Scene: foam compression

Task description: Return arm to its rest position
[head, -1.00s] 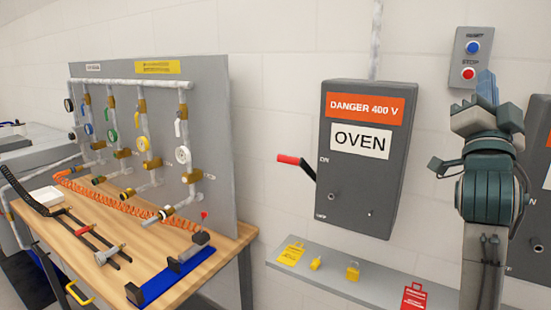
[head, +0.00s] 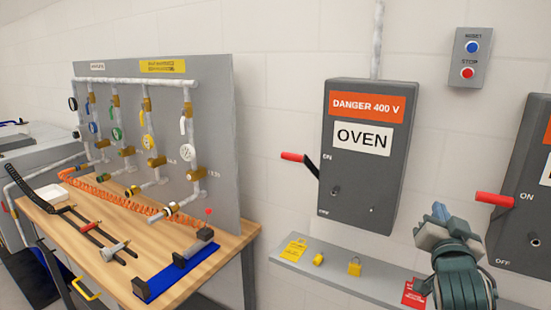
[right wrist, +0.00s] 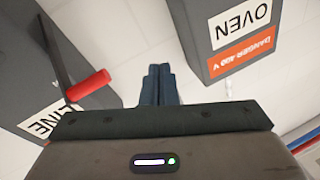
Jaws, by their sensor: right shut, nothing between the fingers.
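My right gripper (head: 439,211) is low at the right in the head view, in front of the wall shelf and between the oven box and the right-hand box. Its fingers are together and hold nothing. In the right wrist view the blue fingers (right wrist: 158,84) lie side by side, touching nothing. My left gripper is not in view.
The grey OVEN box (head: 365,160) has a red-handled lever (head: 293,157). A second box (head: 525,190) with a red lever (head: 495,199) stands right of my gripper. A shelf (head: 335,272) holds yellow padlocks and tags. A button panel (head: 469,57) is above. A workbench (head: 120,262) is left.

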